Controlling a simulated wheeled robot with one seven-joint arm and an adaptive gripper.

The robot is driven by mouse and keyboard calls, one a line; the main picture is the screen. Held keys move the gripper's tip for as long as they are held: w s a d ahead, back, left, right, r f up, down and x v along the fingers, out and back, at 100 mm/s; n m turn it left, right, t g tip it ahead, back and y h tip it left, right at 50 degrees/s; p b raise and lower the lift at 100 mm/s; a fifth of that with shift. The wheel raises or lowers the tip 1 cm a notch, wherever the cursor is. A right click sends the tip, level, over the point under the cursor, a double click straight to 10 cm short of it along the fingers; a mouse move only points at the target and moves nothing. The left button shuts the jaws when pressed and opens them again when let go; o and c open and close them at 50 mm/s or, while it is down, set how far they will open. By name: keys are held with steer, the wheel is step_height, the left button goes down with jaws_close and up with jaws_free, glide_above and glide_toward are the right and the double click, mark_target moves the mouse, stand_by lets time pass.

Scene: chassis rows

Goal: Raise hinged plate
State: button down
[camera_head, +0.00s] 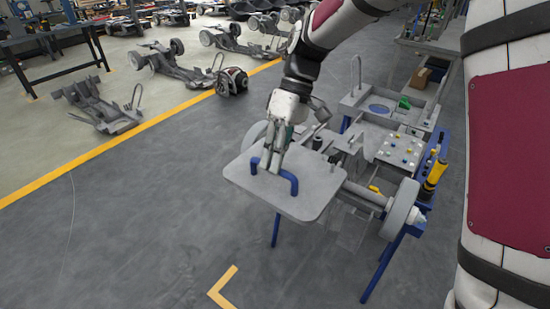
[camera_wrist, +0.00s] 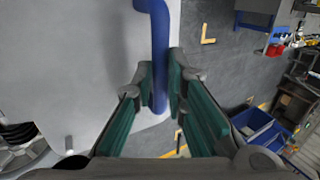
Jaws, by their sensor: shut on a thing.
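The hinged plate (camera_head: 311,194) is a light grey panel with rounded corners and a blue bar handle (camera_head: 290,181). It stands out tilted over the near left end of the chassis on the workbench. My gripper (camera_head: 274,165) is at the handle, with its fingers around the bar. In the wrist view the two green-padded fingers (camera_wrist: 163,105) are shut on the blue handle (camera_wrist: 160,50), and the grey plate (camera_wrist: 90,60) fills the left. The plate's hinge is hidden behind the plate and my arm.
A yellow-black tool (camera_head: 435,178) hangs at the bench's right side. Open grey floor (camera_head: 130,230) lies left, with a yellow line and several chassis beyond.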

steer(key=c, duration=1.6)
jaws_free()
steer(key=shift+w+d, duration=0.25)
steer(key=shift+r, duration=0.1)
steer(key=v, duration=1.2)
steer(key=shift+s, duration=0.1)
